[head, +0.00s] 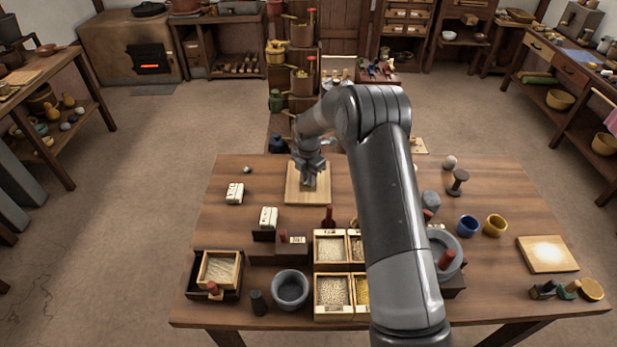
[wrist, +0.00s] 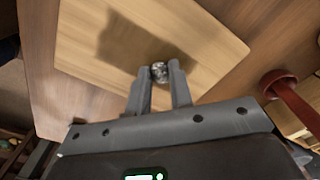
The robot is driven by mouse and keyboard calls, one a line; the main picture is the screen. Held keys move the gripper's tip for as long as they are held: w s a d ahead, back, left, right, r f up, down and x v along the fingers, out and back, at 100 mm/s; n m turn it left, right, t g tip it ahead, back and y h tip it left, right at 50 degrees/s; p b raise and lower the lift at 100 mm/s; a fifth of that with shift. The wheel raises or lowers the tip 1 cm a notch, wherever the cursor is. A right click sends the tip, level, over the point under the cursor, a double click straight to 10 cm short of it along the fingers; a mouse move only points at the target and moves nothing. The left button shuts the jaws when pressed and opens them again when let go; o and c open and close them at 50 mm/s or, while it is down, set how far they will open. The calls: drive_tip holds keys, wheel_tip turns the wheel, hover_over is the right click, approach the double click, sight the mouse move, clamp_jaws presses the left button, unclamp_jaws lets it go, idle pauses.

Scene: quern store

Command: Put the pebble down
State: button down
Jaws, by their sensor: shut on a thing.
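My gripper (head: 309,176) is over a pale wooden board (head: 298,194) at the far side of the table. In the wrist view my gripper (wrist: 159,73) is shut on a small grey mottled pebble (wrist: 159,70), held between its fingertips. The board (wrist: 215,50) lies under the pebble, and a dark shadow falls on it beside the fingers. I cannot tell whether the pebble touches the board. In the head view the pebble is too small and too hidden by my gripper to make out.
A dark red-brown object (wrist: 290,95) stands near the board in the wrist view. White blocks (head: 235,193) are to the left. The far left tabletop is mostly clear.

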drive_tip(key=shift+f, duration=0.1)
drive_tip(key=c, duration=1.3)
unclamp_jaws()
wheel_tip(320, 180, up, 12)
drive_tip(key=shift+r, duration=0.25)
